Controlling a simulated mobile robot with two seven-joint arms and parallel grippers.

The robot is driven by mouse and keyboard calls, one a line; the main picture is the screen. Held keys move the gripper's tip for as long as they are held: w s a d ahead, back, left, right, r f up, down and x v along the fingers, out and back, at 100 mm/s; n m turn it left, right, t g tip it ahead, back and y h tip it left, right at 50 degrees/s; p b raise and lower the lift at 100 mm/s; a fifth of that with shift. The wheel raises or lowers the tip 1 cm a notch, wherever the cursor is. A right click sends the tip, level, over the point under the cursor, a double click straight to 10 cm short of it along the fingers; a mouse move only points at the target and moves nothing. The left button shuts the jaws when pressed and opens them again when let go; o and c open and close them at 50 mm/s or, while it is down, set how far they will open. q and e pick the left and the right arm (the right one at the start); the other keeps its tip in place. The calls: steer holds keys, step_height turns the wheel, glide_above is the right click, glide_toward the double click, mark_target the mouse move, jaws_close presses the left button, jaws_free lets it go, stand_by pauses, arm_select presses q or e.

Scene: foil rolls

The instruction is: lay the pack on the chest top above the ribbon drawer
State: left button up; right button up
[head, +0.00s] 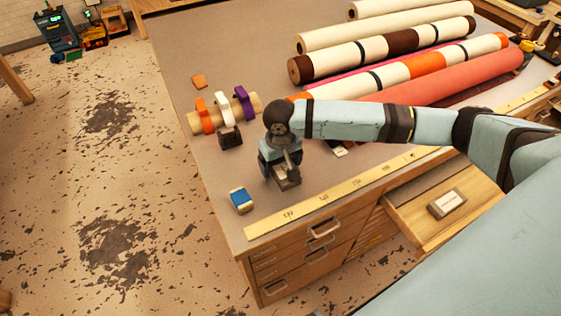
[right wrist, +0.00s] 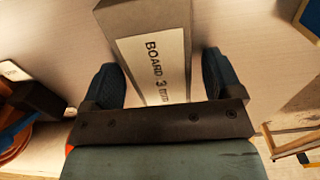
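A grey pack with a white label reading "BOARD 3" and smaller print (right wrist: 160,70) lies between the fingers of my right gripper (right wrist: 160,85). A narrow gap shows at the right finger, so the gripper looks open around it. In the head view the right gripper (head: 285,172) is low over the near left part of the chest top (head: 215,170), with the grey pack (head: 289,180) partly hidden under it. Drawers (head: 310,250) fill the chest front; their labels are unreadable, so I cannot tell which is the ribbon drawer. My left gripper is out of view.
A blue-and-white block (head: 241,200) sits near the left corner, beside a yellow ruler (head: 340,190) along the front edge. A spool with coloured bands (head: 223,113) and long rolls (head: 400,70) lie behind. An open drawer (head: 425,215) holds a labelled grey box (head: 447,203).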

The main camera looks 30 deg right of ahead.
steer(key=shift+r, duration=0.1)
step_height(320, 180, up, 12)
stand_by(0.6)
stand_by(0.4)
